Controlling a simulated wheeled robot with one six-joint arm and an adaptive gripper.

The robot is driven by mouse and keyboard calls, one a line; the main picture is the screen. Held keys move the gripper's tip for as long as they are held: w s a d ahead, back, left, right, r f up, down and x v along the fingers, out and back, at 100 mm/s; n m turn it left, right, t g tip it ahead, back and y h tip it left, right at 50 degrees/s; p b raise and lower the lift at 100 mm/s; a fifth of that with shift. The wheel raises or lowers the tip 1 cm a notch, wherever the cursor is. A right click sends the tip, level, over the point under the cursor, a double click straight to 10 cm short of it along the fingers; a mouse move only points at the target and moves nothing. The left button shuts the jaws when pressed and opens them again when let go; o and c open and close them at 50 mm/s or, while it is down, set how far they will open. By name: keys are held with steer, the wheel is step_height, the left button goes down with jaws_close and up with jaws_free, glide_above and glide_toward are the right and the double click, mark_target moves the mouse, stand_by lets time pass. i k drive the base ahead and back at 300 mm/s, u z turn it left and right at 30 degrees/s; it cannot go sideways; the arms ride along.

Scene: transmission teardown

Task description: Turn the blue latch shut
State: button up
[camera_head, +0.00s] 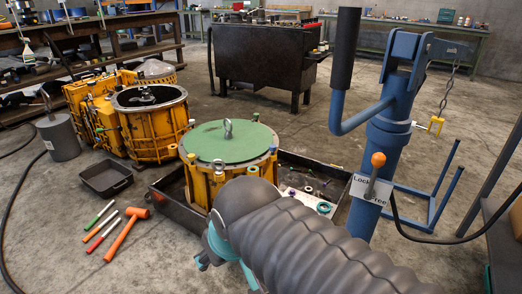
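A blue hoist column (389,150) stands right of centre. A white sign (371,190) on it reads "Lock" and "Free". A small lever with an orange knob (378,160) stands upright at the sign, its knob above the lettering. No separate part is clearly a blue latch; I cannot tell whether this lever is it. My arm reaches in from the bottom, in a ribbed grey sleeve. My gripper (206,262), with teal parts, is at the arm's lower left, well left of the sign. Its fingers are mostly hidden behind the arm, so their opening does not show.
A yellow housing with a green lid (229,141) and lifting eye stands in a black tray (171,211) just beyond my arm. An orange hammer (127,231) and several hand tools lie on the floor at left. A black cable (425,240) hangs right of the column.

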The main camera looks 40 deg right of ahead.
mark_target(272, 148)
steer(key=u, duration=0.4)
steer(key=i, duration=0.6)
steer(key=z, duration=1.65)
steer(key=i, duration=0.5)
steer(key=z, duration=0.2)
steer(key=k, duration=1)
steer(key=u, duration=1.4)
steer(key=i, duration=1.1)
steer(key=z, duration=0.3)
